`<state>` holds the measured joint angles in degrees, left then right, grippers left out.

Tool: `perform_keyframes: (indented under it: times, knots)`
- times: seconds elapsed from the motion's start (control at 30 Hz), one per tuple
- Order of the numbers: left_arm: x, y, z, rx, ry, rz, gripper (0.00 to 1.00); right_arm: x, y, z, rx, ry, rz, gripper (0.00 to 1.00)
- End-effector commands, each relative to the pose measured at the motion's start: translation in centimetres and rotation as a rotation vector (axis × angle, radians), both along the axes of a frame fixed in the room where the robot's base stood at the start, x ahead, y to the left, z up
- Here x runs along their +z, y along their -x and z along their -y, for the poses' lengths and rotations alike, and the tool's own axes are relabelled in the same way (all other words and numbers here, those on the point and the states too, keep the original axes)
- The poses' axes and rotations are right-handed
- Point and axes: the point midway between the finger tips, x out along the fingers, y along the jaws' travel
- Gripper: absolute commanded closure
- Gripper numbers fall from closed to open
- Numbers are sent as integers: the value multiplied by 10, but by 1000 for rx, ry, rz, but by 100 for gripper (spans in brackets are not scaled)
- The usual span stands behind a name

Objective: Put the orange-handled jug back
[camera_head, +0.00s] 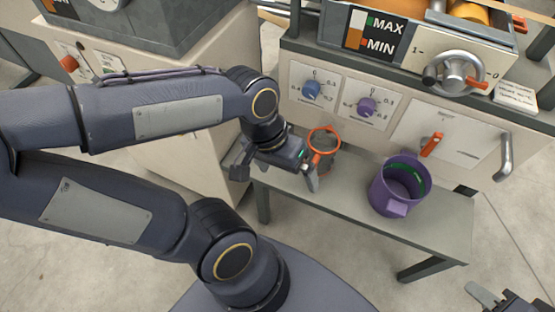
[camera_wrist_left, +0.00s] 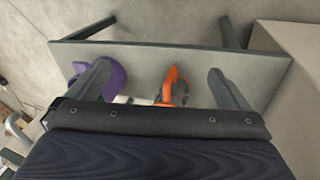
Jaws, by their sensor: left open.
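The orange-handled jug (camera_head: 326,160) stands on the grey bench, with an orange rim and a grey see-through body. My left gripper (camera_head: 275,177) is open, just left of the jug in the head view, and hides part of it. In the left wrist view the orange handle (camera_wrist_left: 174,86) shows beyond and between the spread fingers (camera_wrist_left: 160,82), with nothing held. Whether a finger touches the handle cannot be told. My right gripper (camera_head: 508,298) is only partly in view at the lower right corner, away from the jug.
A purple jug (camera_head: 390,190) stands on the bench (camera_head: 440,220) to the right; it also shows in the left wrist view (camera_wrist_left: 113,80). Behind is a machine panel with a blue knob (camera_head: 311,90), a purple knob (camera_head: 366,106) and an orange lever (camera_head: 432,144). Bare bench separates the jugs.

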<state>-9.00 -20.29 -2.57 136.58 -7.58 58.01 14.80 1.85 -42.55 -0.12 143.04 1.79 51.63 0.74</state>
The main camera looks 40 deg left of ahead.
Motion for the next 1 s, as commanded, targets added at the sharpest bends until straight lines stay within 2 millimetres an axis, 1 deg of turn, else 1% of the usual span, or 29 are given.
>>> perform_keyframes:
  times: [0.03, 0.1, 0.2, 0.3, 0.63, 0.7, 0.77, 0.87, 0.97, 1.0]
  knots:
    - [9, 3, -4, 34, 36, 86, 0, 0, 0, 0, 0, 0, 0, 66]
    - [18, 6, -7, 56, 64, 183, 0, 0, 0, 0, 0, 0, 0, 66]
    - [27, 9, -10, 80, 83, 287, 0, 0, 0, 0, 0, 0, 0, 66]
    - [32, 10, -11, 90, 87, 346, 0, 0, 0, 0, 0, 0, 0, 66]
    - [34, 11, -12, 91, 87, 366, 0, 0, 0, 0, 0, 0, 0, 66]
    - [36, 11, -12, 91, 87, 366, 0, 3, 0, 0, 0, 0, 0, 66]
    - [43, 11, -12, 91, 87, 365, 0, 9, 0, 0, 0, 0, 0, 66]
    - [62, 11, -12, 91, 87, 365, 0, 29, 0, 0, 0, 0, 0, 66]
    - [94, 11, -12, 91, 87, 365, 0, 60, 0, 0, 0, 0, 0, 66]
    - [109, 11, -12, 91, 87, 365, 0, 76, 0, 0, 0, 0, 0, 66]
